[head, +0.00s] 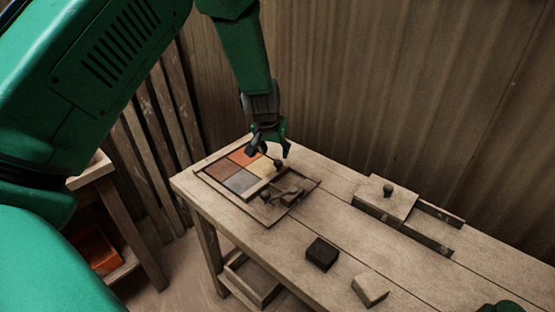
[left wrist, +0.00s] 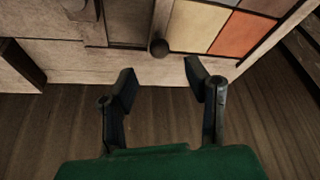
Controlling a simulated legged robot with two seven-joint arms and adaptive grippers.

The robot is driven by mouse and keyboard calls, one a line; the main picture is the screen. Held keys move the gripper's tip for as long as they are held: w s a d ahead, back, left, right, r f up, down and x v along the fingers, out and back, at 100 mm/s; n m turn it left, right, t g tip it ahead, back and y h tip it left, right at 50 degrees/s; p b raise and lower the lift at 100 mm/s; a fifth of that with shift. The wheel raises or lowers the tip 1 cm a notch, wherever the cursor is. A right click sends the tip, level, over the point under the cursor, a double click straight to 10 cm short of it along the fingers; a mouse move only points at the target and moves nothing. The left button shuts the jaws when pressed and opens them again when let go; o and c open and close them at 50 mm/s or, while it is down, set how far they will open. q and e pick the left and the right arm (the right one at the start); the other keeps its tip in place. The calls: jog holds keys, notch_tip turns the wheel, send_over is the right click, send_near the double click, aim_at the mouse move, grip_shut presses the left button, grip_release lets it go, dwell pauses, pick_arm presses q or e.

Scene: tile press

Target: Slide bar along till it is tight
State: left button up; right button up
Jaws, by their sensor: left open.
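The wooden press tray (head: 264,220) lies at the left end of the bench, with coloured tiles (head: 243,180) in its left part. The bar (head: 262,186) runs across the tray along the right side of the tiles; a dark round knob (head: 278,164) stands at its far end. In the left wrist view the knob (left wrist: 159,47) and the bar (left wrist: 160,22) lie beside the tiles (left wrist: 215,30). My left gripper (head: 269,150) is open above the tray's far edge, pointing down. In the left wrist view the knob is ahead of the gap between its fingers (left wrist: 160,80), apart from them.
Wooden clamp parts (head: 287,190) sit in the tray right of the bar. A dark block (head: 322,253) and a pale block (head: 370,289) lie on the front of the bench. A knobbed lid (head: 386,200) covers part of a slot at the back. A wooden wall stands behind.

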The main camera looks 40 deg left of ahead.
pick_arm(q)
jog(key=v, duration=0.5)
jog(key=shift+d+r, duration=0.2)
jog(key=shift+d, duration=0.05)
jog(key=shift+a+f, duration=0.1)
jog(key=shift+a, duration=0.1)
